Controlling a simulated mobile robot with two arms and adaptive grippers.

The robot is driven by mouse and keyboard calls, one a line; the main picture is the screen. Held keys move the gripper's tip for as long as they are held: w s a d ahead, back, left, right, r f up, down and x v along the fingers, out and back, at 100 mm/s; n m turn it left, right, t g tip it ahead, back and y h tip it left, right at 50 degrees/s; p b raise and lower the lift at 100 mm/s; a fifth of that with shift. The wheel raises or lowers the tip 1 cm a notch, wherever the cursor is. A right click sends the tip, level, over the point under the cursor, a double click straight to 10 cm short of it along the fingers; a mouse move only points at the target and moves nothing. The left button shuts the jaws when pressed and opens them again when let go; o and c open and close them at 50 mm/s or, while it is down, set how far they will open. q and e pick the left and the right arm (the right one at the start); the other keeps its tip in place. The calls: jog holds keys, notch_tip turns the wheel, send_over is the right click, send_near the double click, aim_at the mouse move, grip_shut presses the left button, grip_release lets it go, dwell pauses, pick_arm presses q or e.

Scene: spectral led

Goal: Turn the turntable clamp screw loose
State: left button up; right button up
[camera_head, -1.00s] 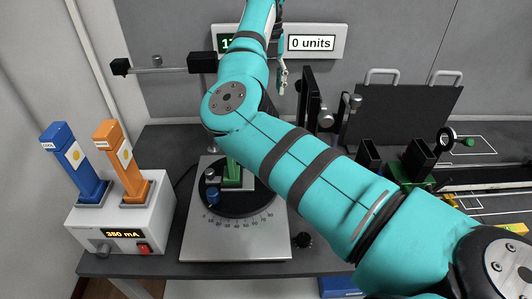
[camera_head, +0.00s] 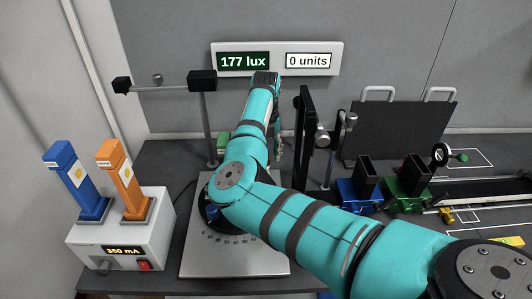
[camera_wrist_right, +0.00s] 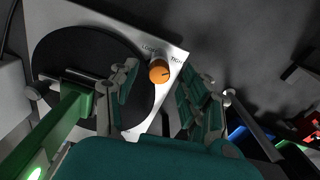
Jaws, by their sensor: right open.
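The orange clamp screw knob (camera_wrist_right: 159,71) sits on the turntable's pale base plate (camera_wrist_right: 172,45), beside the black disc, in the right wrist view. Its LOOSE and TIGHT labels show there. In the head view my own arm covers the knob and most of the disc; the base plate (camera_head: 205,258) shows in front. My right gripper (camera_wrist_right: 157,82) is open, its two fingers either side of the knob in the picture; whether they touch it I cannot tell. In the head view only part of that gripper (camera_head: 278,150) shows behind my forearm. My left gripper is out of view.
A green arm (camera_wrist_right: 60,125) with a lit green end lies over the disc. A stand (camera_head: 208,115) with a crossbar rises behind the turntable, and a black upright panel (camera_head: 305,135) stands to its right. The lamp box (camera_head: 120,230) is left; blue (camera_head: 358,190) and green (camera_head: 408,185) holders are right.

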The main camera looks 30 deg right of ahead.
jog(key=shift+f, duration=0.65)
grip_shut()
